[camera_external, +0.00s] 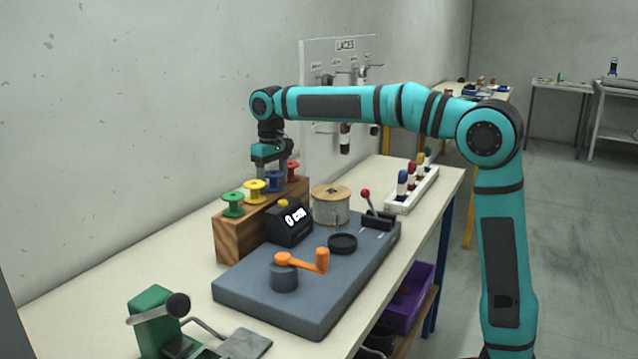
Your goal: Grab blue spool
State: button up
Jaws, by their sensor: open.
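The blue spool (274,181) stands on the wooden block (230,239), third in a row from the near end. A green spool (233,204) and a yellow spool (255,190) are on its near side, and a red spool (293,171) is on its far side. My gripper (271,168) points down at the blue spool, with its fingers at or just above the spool's top. The gripper is open. The fingers partly hide the spool, and I cannot tell whether they touch it.
A grey base plate (245,286) beside the block bears an orange crank (300,260), a black counter (289,226) and a large cord spool (331,205). A white rack (425,190) stands farther right. A green device (155,318) stands at the near end. The wall is close behind.

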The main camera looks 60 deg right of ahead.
jog(key=c, duration=0.7)
jog(key=shift+c, duration=0.2)
jog(key=shift+r, duration=0.1)
